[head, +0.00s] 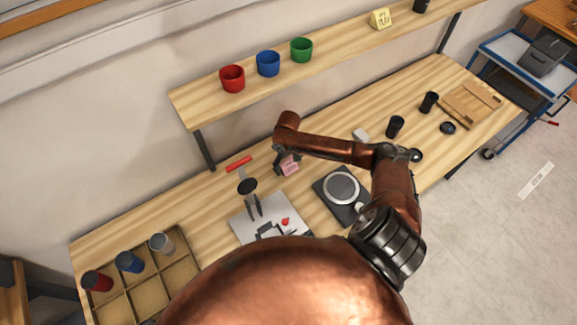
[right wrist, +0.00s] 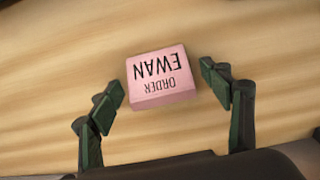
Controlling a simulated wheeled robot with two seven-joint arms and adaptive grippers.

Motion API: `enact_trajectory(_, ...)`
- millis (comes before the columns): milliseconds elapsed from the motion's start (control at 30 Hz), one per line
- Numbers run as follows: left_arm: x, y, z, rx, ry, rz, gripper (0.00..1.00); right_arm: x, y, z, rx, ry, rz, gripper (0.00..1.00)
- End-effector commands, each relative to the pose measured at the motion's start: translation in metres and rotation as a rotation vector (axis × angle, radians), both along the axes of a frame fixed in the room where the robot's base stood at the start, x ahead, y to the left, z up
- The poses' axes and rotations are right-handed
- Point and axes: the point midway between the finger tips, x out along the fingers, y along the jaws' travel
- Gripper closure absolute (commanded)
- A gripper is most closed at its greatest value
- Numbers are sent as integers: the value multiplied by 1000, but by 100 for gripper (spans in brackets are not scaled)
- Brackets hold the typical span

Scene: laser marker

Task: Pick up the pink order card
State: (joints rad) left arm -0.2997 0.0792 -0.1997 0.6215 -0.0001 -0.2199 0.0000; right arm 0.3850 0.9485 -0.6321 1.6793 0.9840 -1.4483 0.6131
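The pink order card (right wrist: 160,78) is a small block-like piece lying on the wooden bench. Its dark lettering reads "ORDER EWAN" and is upside down in the right wrist view. My right gripper (right wrist: 162,82) is open, with one finger on each side of the card. Gaps show between the card and both fingertips. In the head view the card (head: 290,167) shows just beside my right gripper (head: 283,160), partly covered by it. My left gripper is out of view.
A laser marker stand with a grey plate (head: 242,222) stands near the card, and a dark scale-like device (head: 329,190) is to its right. A red bar (head: 239,163) lies to the left. A shelf (head: 340,51) with cups runs above the bench. A compartment tray (head: 150,292) is at lower left.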

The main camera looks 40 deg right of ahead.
Motion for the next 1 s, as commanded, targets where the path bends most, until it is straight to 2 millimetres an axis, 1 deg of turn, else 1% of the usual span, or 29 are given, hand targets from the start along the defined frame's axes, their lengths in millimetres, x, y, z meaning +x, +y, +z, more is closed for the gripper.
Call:
enact_trajectory(33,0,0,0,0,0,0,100,0,0,0,0,0,0,33)
enact_trajectory(67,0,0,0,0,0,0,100,0,0,0,0,0,0,35)
enact_trajectory(600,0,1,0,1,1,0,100,0,0,0,0,0,-1,72)
enact_trajectory(867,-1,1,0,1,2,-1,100,0,0,1,0,0,-1,72)
enact_trajectory(1000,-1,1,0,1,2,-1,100,0,0,7,0,-1,0,72)
